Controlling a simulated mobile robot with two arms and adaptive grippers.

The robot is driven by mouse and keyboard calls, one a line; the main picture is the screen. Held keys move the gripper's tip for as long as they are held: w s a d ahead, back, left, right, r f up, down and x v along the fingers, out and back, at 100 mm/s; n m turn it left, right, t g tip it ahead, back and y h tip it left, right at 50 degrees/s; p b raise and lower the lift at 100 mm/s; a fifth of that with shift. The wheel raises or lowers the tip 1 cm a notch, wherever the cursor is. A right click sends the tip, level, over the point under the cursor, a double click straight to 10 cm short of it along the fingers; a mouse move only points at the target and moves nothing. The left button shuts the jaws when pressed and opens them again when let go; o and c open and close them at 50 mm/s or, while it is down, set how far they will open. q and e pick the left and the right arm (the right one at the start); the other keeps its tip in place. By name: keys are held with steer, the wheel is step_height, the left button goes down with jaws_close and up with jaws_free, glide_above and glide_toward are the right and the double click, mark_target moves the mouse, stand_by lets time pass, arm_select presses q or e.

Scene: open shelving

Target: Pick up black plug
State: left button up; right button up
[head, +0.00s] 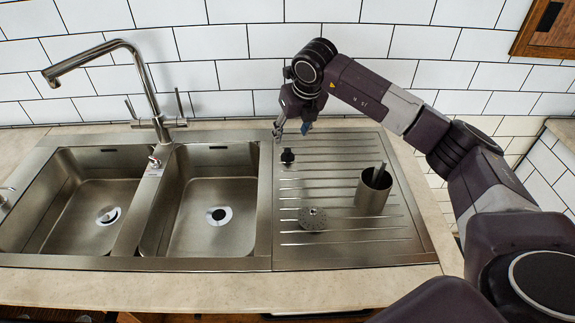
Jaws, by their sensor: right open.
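The black plug (287,156) is a small dark piece on the ribbed drainboard, near its back left corner beside the right sink basin. My right gripper (292,130) is above the plug and points down toward it. Its fingers are apart and empty, and a gap shows between the fingertips and the plug. My left gripper is not in the head view.
A metal cup (372,192) with a utensil in it stands on the drainboard's right side. A round perforated strainer (312,218) lies near its front. Two basins (207,205) and a tall faucet (145,90) are at left. White tiles (220,75) close off the back.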

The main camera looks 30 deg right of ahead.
mark_target(288, 150)
steer(key=shift+s+b+x, duration=0.15)
steer(key=shift+b+x, duration=0.5)
steer(key=shift+x, duration=0.55)
steer(key=shift+s+b+x, duration=0.2)
steer(key=shift+b+x, duration=0.4)
steer(key=shift+x, duration=0.6)
steer(key=b+x, duration=0.1)
steer(key=x, duration=0.1)
steer(key=b+x, duration=0.1)
steer(key=x, duration=0.1)
steer(key=shift+s, duration=0.25)
steer(key=shift+w+f+b, duration=0.3)
steer(key=shift+f, duration=0.05)
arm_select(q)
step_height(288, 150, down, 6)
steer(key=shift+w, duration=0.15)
arm_select(e)
steer(key=shift+c, duration=0.3)
steer(key=shift+s+r, duration=0.1)
steer(key=shift+c, duration=1.2)
steer(key=c, duration=0.8)
steer(key=shift+c, duration=0.2)
